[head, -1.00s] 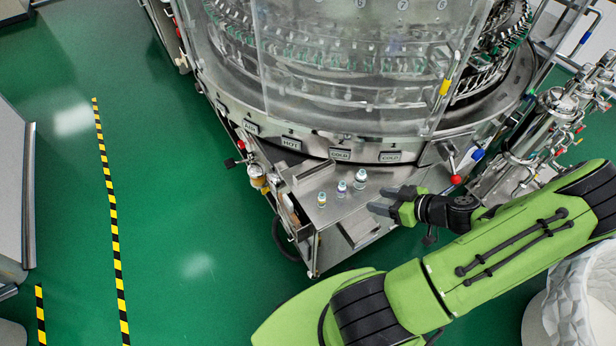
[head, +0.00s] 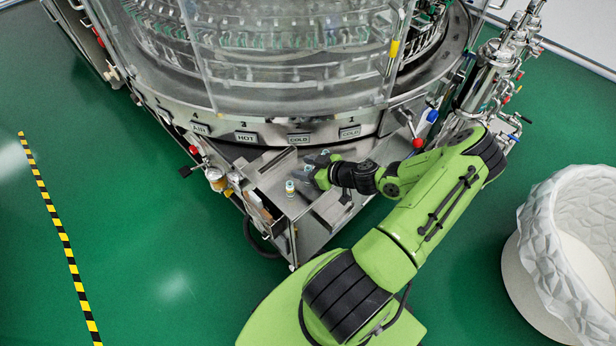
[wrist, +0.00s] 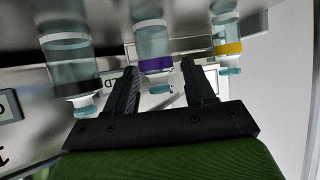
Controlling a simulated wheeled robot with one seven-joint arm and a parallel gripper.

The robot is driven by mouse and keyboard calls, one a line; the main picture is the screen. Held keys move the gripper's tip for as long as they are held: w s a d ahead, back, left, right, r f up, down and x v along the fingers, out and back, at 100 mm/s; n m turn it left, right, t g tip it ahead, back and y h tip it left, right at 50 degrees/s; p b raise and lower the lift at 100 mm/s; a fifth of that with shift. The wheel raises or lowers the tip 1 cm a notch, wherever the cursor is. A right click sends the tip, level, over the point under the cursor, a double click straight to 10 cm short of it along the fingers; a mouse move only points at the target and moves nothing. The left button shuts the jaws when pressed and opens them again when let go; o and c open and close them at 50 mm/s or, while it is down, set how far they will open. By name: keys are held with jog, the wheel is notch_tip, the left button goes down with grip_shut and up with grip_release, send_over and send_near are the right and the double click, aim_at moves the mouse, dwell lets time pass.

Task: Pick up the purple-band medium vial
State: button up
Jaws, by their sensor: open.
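The purple-band vial (wrist: 153,45) is in the middle of the wrist view, upside down in that picture, with clear glass and a purple band. My gripper (wrist: 163,75) is open, and its two dark fingers point at this vial, one to each side of it in the picture. I cannot tell whether the fingertips reach around it or stop short. In the head view my gripper (head: 316,170) is low over the steel shelf (head: 270,180) of the washer and hides the purple-band vial there.
A dark-band vial (wrist: 72,65) stands to the left in the wrist view and a yellow-band vial (wrist: 228,42) to the right; the yellow-band one also shows in the head view (head: 290,188). The washer's wall (head: 270,138) rises behind the shelf. A white lined bin (head: 530,255) stands at right.

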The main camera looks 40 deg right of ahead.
jog(key=shift+w+f, duration=0.25)
jog(key=shift+w, duration=0.2)
jog(key=shift+s, duration=0.1)
grip_shut()
